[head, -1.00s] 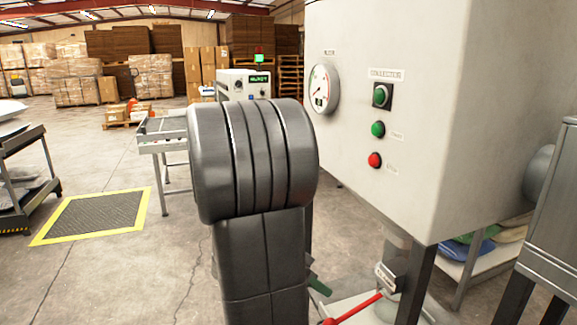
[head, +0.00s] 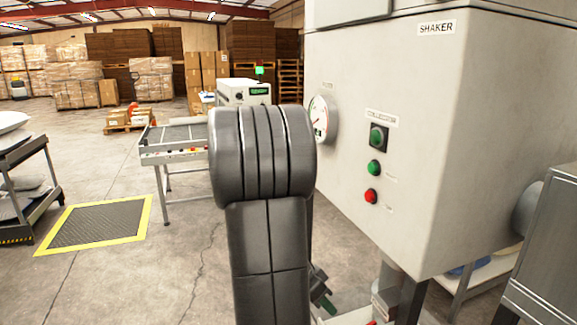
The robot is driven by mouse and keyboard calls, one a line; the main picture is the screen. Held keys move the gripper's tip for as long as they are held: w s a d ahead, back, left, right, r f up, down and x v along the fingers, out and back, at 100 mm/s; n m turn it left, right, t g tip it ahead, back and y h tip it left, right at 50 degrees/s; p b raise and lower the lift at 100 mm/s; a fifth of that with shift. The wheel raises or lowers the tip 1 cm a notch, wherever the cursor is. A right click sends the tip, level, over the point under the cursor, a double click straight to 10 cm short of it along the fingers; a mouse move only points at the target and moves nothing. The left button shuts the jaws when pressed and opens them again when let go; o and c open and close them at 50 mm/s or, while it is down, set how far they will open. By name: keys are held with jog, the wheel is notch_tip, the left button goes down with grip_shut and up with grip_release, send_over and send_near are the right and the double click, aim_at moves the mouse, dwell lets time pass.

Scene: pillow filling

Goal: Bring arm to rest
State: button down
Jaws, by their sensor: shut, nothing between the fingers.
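My own dark grey arm stands upright in the middle of the head view. Its thick, ribbed upper joint (head: 262,150) is above a straight link (head: 268,255) that runs down out of the picture. My gripper cannot be made out; the arm hides much of what lies behind it. A small dark part with a green end (head: 322,288) shows just right of the link, low down. I cannot tell what it belongs to.
The shaker cabinet (head: 440,130), with a gauge (head: 318,118) and buttons, stands close on the right. A metal cabinet (head: 545,255) is at the lower right. A roller table (head: 180,135) is behind my arm. A cart (head: 25,190) and yellow-edged mat (head: 98,225) are left. Floor between is clear.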

jog(key=d+r+y+p, duration=0.1)
jog(key=p, duration=0.3)
jog(key=d+r+y+p, duration=0.1)
jog(key=p, duration=0.3)
jog(key=shift+w+r+g, duration=0.35)
jog(key=shift+r+g, duration=0.05)
jog(key=shift+d+p, duration=0.1)
jog(key=shift+p, duration=0.3)
jog(key=shift+f, duration=0.15)
